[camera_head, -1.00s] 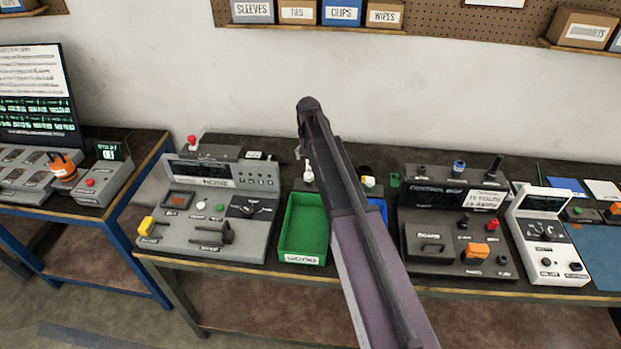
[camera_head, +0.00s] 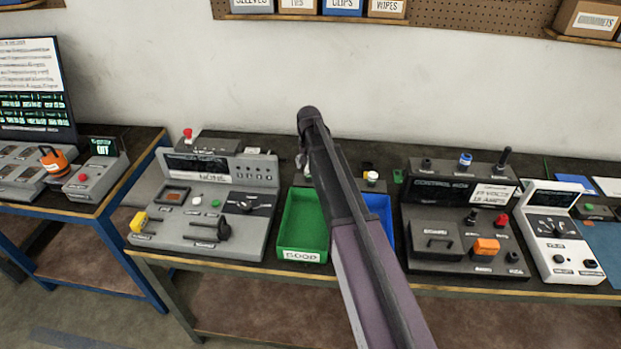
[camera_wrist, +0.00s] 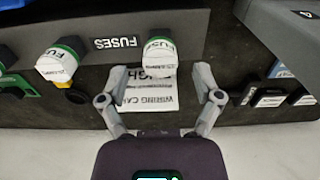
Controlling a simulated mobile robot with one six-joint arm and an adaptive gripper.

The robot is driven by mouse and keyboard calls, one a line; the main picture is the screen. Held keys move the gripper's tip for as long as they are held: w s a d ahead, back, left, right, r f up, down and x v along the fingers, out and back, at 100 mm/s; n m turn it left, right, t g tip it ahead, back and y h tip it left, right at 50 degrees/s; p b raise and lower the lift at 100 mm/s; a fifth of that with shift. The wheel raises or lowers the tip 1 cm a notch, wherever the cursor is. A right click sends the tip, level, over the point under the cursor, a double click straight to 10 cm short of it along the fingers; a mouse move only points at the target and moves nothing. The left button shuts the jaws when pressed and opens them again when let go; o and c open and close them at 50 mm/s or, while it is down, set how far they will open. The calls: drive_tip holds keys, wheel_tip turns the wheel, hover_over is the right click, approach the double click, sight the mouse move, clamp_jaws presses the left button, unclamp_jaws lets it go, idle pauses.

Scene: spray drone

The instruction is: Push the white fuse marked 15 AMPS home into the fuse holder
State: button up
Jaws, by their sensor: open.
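In the wrist view my gripper (camera_wrist: 163,78) is open, its two fingers spread on either side of a white fuse (camera_wrist: 158,60) with a green band. The fuse stands in a grey block labelled FUSES (camera_wrist: 118,43), and no finger visibly touches it. A second white fuse (camera_wrist: 60,65) with a green band is at the left of the block, with a yellow part beside it. The print on both fuses is too small to read surely, so I cannot tell which is marked 15 AMPS. In the head view my arm hides the gripper; one white-capped piece (camera_head: 372,178) shows behind the blue bin.
A white card (camera_wrist: 145,95) lies between the fingers below the fuse. Small labelled blocks (camera_wrist: 270,98) are at the right. In the head view, a green bin (camera_head: 303,253), a blue bin (camera_head: 380,212), a dark control box (camera_head: 462,255) and a grey console (camera_head: 215,235) crowd the bench.

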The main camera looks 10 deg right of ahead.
drive_tip(key=shift+f+b, duration=0.85)
drive_tip(key=shift+f, duration=0.3)
idle(0.6)
clamp_jaws()
drive_tip(key=shift+r, duration=0.15)
drive_tip(key=shift+r+p, duration=0.5)
drive_tip(key=shift+p, duration=0.15)
drive_tip(key=shift+r, duration=0.2)
drive_tip(key=shift+r+p, duration=2.1)
drive_tip(key=shift+p, duration=0.2)
